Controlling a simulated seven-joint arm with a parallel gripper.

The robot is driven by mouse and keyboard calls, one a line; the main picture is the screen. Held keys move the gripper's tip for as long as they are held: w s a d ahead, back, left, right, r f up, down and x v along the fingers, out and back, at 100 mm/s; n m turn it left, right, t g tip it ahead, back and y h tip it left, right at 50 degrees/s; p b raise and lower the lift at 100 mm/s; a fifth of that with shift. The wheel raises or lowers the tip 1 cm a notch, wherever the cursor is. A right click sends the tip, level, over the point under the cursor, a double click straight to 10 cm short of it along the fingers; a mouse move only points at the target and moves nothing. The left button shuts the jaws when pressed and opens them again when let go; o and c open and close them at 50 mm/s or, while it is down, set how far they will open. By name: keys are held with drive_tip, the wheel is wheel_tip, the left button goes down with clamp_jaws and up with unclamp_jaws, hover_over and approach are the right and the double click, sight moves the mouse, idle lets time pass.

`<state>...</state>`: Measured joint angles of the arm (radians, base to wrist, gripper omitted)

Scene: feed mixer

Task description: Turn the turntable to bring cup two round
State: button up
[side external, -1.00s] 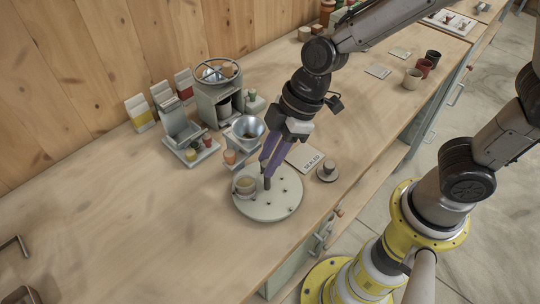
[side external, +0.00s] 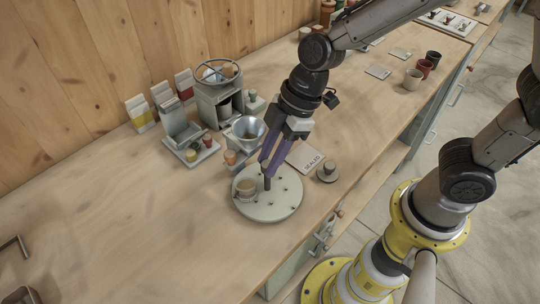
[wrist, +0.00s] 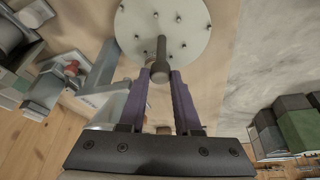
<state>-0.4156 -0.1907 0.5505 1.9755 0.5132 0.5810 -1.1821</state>
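The turntable (side external: 268,211) is a pale round disc with several small dark pegs, near the bench's front edge. A pale cup (side external: 245,187) with brownish contents stands at its left side. A dark upright post (wrist: 160,48) rises from the disc. My gripper (side external: 267,177) points down over the disc with its purple fingers on either side of the post. In the wrist view, the fingertips (wrist: 160,76) appear to touch the post's thicker top from both sides. No cup number is readable.
A metal funnel (side external: 248,129) on a stand and an orange cup (side external: 230,157) are just behind the turntable. A SEALED card (side external: 305,158) and a small knobbed disc (side external: 328,173) lie to its right.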

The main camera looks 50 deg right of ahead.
drive_tip(key=o, duration=0.4)
